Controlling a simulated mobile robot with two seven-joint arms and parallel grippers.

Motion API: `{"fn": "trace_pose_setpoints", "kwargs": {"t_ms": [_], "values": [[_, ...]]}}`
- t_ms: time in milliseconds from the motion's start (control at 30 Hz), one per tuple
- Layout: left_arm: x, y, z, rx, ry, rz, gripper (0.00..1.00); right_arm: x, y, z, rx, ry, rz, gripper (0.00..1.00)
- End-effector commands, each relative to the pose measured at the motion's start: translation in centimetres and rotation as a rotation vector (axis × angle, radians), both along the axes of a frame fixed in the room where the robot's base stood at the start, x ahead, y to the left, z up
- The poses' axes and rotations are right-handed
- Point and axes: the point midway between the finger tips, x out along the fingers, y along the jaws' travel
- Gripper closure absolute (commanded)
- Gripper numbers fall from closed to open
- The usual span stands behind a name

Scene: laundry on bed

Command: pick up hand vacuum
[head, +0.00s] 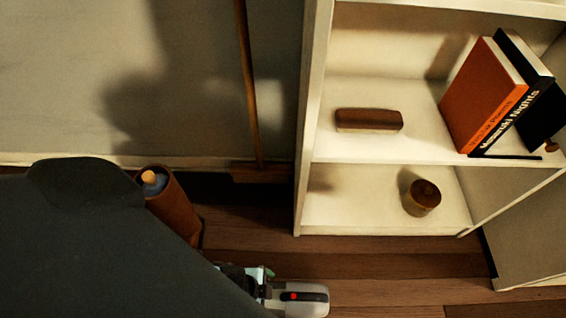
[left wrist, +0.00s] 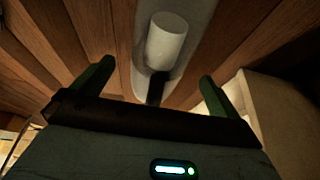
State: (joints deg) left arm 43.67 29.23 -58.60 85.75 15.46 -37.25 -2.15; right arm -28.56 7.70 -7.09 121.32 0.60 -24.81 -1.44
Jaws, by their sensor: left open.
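The hand vacuum (head: 305,298) shows at the bottom of the head view as a pale grey body with a dark panel and a red spot, low by the wooden floor. Its left part is hidden behind my left arm and gripper. In the left wrist view, a grey body with a white cylinder (left wrist: 167,42), apparently the vacuum, lies in line with the gap between my fingers. My left gripper (left wrist: 155,85) is open around or just short of it; contact cannot be told. In the head view only a small part of that gripper (head: 262,273) shows. My right gripper is in neither view.
A white shelf unit (head: 308,130) stands at right with books (head: 485,95), a wooden brush (head: 368,119) and a round jar (head: 422,197). A broom (head: 249,90) leans on the wall. A brown cylindrical container (head: 175,212) stands beside my arm. Floor (head: 400,268) before the shelf is clear.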

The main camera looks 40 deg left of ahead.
Motion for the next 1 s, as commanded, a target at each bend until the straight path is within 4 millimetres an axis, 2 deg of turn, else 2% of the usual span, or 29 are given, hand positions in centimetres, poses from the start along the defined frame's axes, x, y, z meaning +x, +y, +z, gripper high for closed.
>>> {"fn": "trace_pose_setpoints", "kwargs": {"t_ms": [233,500,767,1000], "values": [[0.1,0.0,-0.4,0.002,0.001,-0.001,0.0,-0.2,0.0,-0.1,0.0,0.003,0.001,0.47],[0.6,-0.7,-2.7,0.002,0.001,0.0,0.0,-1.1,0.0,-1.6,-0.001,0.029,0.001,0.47],[0.7,-0.9,-3.1,0.001,0.001,0.0,0.0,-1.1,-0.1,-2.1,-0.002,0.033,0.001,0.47],[1.4,-1.6,-5.4,0.001,0.0,-0.001,0.0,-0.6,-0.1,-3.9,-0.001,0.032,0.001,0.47]]}}
